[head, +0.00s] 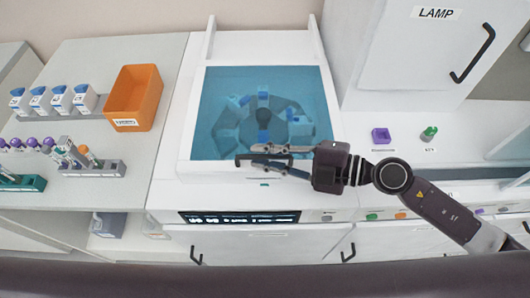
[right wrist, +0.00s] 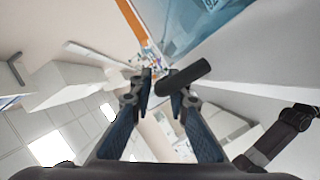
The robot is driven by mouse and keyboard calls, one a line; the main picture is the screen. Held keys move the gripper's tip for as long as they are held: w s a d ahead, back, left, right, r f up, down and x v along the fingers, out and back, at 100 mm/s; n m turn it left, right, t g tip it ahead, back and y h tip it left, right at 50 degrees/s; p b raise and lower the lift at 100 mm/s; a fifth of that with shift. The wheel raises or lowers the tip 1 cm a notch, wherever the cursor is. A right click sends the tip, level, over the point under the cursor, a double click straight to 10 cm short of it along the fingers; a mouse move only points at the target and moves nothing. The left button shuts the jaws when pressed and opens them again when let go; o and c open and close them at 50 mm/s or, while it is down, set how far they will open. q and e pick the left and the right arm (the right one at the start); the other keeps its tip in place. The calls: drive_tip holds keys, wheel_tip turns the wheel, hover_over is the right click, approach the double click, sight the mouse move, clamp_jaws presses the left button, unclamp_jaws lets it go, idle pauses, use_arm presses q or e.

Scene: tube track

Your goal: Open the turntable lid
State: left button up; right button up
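The turntable lid (head: 225,85) is a see-through blue panel in a white frame on top of the white machine, and it lies shut. Through it I see a grey round turntable (head: 262,125) with several blue-and-white pieces on it. A dark bar handle (head: 243,158) sits at the lid's front edge. My right gripper (head: 262,157) is at this handle, reaching in from the right, with its fingers apart. In the right wrist view the dark handle (right wrist: 184,77) lies at the fingertips, overlapping the right-hand finger; contact is unclear. My left gripper is out of view.
An orange bin (head: 135,97), several white-and-blue bottles (head: 60,99) and a grey tube rack (head: 92,169) stand on the left counter. A white cabinet marked LAMP (head: 400,50) stands close on the right. A purple holder (head: 381,136) and green item (head: 429,133) sit below it.

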clamp_jaws()
drive_tip(key=shift+w, duration=0.1)
